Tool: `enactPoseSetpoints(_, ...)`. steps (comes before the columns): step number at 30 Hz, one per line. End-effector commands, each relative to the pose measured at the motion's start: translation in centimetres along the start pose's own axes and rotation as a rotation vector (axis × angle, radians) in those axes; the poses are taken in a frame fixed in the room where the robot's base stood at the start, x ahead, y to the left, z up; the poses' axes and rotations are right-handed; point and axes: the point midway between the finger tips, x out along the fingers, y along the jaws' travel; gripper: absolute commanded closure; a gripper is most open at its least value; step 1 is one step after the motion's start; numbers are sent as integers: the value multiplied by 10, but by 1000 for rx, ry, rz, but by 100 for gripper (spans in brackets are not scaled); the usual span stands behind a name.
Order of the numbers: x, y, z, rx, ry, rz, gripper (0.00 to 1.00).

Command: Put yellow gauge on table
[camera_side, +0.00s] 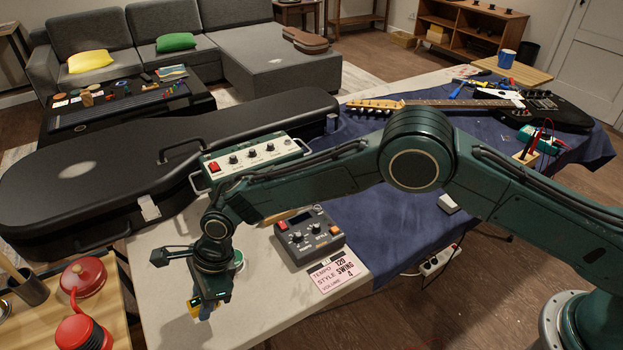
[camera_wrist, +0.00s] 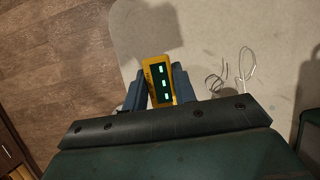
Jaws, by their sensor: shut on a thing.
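The yellow gauge (camera_wrist: 160,80) has a dark face with several small green lit marks. It is between the two fingers of my gripper (camera_wrist: 159,92), which is shut on it. In the side view my gripper (camera_side: 206,305) hangs at the near left edge of the table (camera_side: 170,330), and a yellow part of the gauge (camera_side: 194,306) shows beside the fingers. In the wrist view the gauge is over the table's rounded corner, with the wooden floor to the left. I cannot tell whether the gauge touches the table.
Loose wire pieces (camera_wrist: 240,67) lie on the table right of the gauge. A black guitar case (camera_side: 80,180), a grey pedal box (camera_side: 305,235) and a pink card (camera_side: 335,275) are nearby. Bare tabletop is near the gripper.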

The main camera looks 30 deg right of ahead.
Motion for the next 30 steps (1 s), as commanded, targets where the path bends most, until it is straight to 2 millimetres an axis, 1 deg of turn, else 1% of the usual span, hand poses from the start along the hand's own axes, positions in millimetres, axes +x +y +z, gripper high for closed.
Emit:
enactPoseSetpoints(5,14,1,-6,0,2,2,99)
enactPoseSetpoints(9,30,0,-12,0,1,1,99)
enactPoseSetpoints(12,36,0,-15,0,1,1,99)
enactPoseSetpoints(26,41,0,-17,0,0,0,99)
enactPoseSetpoints(27,41,0,-17,0,0,0,71)
enactPoseSetpoints(29,41,0,-17,0,0,0,59)
enactPoseSetpoints(30,41,0,-17,0,0,0,51)
